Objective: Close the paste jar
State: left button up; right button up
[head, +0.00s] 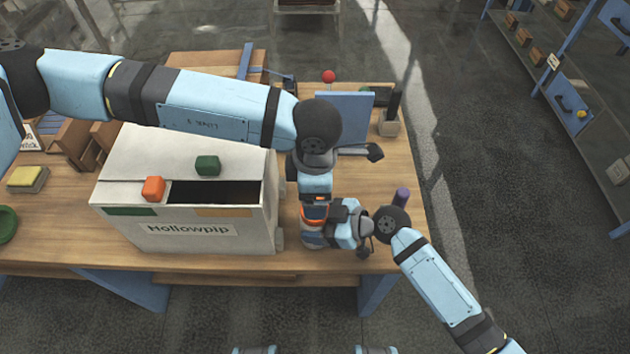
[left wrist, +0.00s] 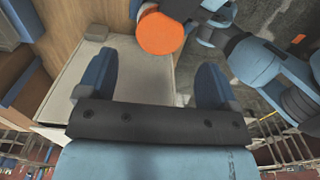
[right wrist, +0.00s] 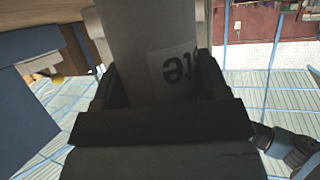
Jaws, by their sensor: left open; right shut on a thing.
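The paste jar is a grey body with a pale label reading "te" (right wrist: 172,68) in the right wrist view. My right gripper (right wrist: 155,85) is shut on its side; in the head view this gripper (head: 335,228) comes in from the right. An orange round lid (left wrist: 160,33) shows in the left wrist view and as an orange band (head: 314,214) in the head view. It appears to be at the jar's top; how tightly it sits cannot be told. My left gripper (left wrist: 157,62) is open and empty, pointing down just above the lid.
A white box (head: 200,238) labelled "Hollowpip" stands left of the grippers, with orange (head: 153,188) and green (head: 207,165) knobs on top. A purple cylinder (head: 401,197) stands at the table's right. A blue panel (head: 345,112) stands behind. My left arm spans the box.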

aim_at(315, 225)
pick_arm(q)
jog(key=shift+f, duration=3.15)
jog(key=c, duration=1)
jog(key=m, duration=0.6)
jog(key=shift+m, duration=0.3)
jog(key=o, duration=1)
